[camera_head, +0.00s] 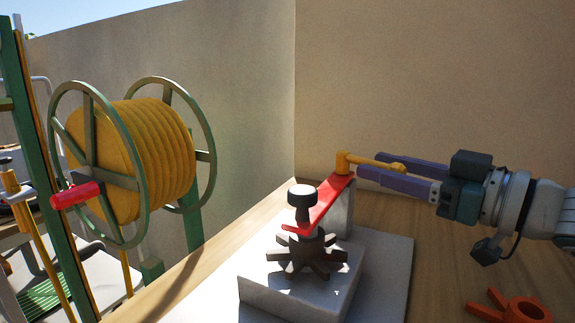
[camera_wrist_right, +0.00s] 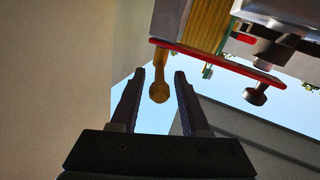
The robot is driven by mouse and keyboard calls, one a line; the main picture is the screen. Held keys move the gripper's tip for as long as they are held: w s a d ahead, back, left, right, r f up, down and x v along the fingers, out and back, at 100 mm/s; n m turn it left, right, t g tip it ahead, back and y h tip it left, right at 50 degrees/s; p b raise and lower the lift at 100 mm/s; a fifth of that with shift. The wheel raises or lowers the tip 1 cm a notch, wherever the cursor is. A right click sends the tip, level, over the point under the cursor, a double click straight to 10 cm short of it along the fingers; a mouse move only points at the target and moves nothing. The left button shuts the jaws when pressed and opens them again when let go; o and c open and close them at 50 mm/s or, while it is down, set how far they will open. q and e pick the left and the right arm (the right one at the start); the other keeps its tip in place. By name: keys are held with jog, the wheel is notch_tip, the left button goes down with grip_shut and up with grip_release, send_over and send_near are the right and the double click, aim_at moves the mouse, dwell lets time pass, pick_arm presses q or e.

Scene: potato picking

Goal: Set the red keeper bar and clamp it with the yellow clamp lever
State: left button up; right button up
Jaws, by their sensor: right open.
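The red keeper bar (camera_head: 328,201) lies slantwise across the fixture, from the black knob (camera_head: 302,196) to the top of a grey post (camera_head: 339,212). It also shows in the right wrist view (camera_wrist_right: 215,62). The yellow clamp lever (camera_head: 372,161) has its hub at the bar's post end, and its handle points right. My right gripper (camera_head: 370,165) is open, with its two purple fingers on either side of the handle. In the right wrist view, the lever's round end (camera_wrist_right: 159,92) shows between the fingers. Contact cannot be told. My left gripper is out of view.
A dark star-shaped wheel (camera_head: 305,258) sits below the knob on a pale block (camera_head: 290,300). An orange ringed part (camera_head: 527,309) lies on the wooden table (camera_head: 440,290) at right. A green reel with yellow hose (camera_head: 135,155) stands at left. Walls close off the back.

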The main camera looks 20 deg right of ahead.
jog(key=shift+w, duration=0.15)
grip_shut()
dwell(0.4)
dwell(1.0)
